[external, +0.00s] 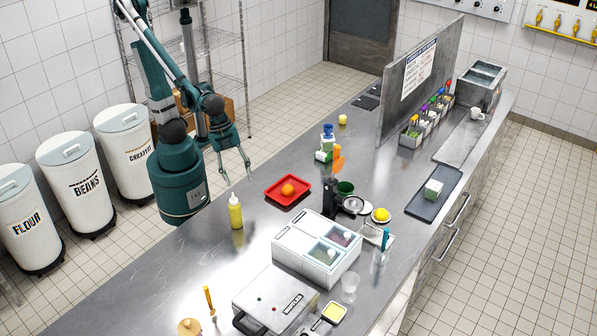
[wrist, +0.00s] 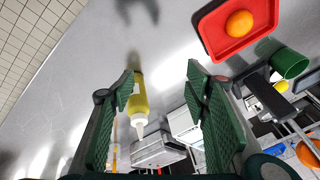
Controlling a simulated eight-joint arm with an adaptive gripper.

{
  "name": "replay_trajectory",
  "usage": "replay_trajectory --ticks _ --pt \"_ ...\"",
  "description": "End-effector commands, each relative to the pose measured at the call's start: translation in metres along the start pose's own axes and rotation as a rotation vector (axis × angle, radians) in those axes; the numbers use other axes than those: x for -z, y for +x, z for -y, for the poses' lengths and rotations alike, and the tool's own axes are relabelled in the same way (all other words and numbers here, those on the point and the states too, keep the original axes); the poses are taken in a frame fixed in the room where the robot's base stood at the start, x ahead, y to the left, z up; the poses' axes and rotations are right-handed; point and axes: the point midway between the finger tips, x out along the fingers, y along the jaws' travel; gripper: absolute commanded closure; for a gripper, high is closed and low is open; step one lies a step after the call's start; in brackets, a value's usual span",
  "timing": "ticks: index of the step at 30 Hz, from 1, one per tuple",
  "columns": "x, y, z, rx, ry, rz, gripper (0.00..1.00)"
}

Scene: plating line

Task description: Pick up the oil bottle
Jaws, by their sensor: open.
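The oil bottle (external: 236,213) is yellow with a white nozzle cap and stands upright on the steel counter, near its left edge in the external view. In the wrist view the oil bottle (wrist: 138,100) shows between the two fingers, closer to the left one. My gripper (external: 235,166) is open and empty, above the counter and up the picture from the bottle. In the wrist view my gripper (wrist: 162,80) has its fingers wide apart. I see no contact with the bottle.
A red tray (external: 270,194) with an orange (external: 288,189) lies right of the bottle. A dark green cup (wrist: 290,62) stands past the tray. The counter left of the bottle is clear.

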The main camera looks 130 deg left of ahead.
Motion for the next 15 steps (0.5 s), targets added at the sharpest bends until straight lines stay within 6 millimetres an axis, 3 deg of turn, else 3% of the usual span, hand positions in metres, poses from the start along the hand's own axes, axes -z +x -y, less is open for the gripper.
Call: replay_trajectory --ticks 15 --pt "0.053 0.002 -0.004 -0.104 0.359 0.089 0.54"
